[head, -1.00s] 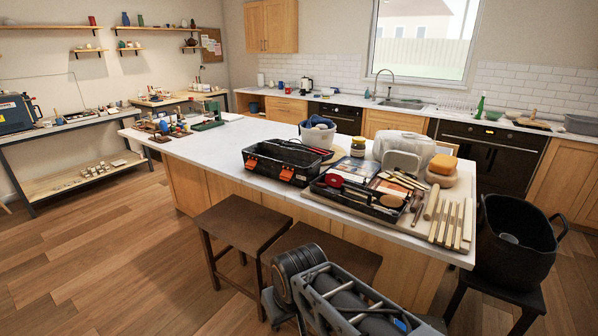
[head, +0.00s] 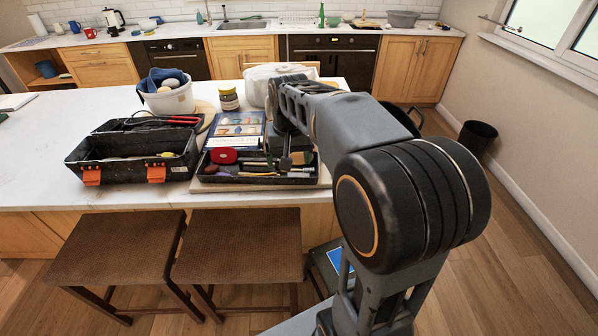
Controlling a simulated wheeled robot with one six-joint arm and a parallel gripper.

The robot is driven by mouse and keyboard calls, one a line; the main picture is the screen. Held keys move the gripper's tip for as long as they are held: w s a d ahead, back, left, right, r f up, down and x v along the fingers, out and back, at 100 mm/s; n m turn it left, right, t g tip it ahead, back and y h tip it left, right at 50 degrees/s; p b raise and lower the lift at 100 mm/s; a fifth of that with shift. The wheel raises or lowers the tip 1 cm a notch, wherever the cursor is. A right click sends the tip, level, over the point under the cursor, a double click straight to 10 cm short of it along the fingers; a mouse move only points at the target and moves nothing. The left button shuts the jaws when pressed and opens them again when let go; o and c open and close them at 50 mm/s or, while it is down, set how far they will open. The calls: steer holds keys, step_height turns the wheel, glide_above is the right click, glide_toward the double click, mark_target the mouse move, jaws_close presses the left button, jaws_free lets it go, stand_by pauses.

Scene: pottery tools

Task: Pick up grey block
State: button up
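I cannot make out a grey block for certain in the head view; my arm covers much of the right end of the worktop. My gripper (head: 287,163) points down over the right part of a black tool tray (head: 212,179). Its fingertips are small and dark against the tools, so I cannot tell whether it is open or touching anything. The tray holds a red rounded tool (head: 223,156) and several wooden-handled tools.
A black toolbox (head: 88,172) with orange latches stands open left of the tray. Behind are a white bucket (head: 172,100), a jar (head: 229,100) and a pale plastic bag (head: 258,86). Stools (head: 240,245) stand in front. The worktop's left end is mostly clear.

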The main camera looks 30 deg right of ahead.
steer(key=w+d+m+g+p, duration=0.1)
steer(key=w+d+m, duration=0.1)
steer(key=w+d, duration=0.4)
glide_above(298, 173)
step_height(298, 173, down, 7)
steer(key=shift+d+f, duration=0.1)
steer(key=shift+f, duration=0.1)
steer(key=shift+s+f+p, duration=0.1)
steer(key=shift+f+p, duration=0.7)
steer(key=shift+f, duration=2.2)
steer(key=c, duration=0.7)
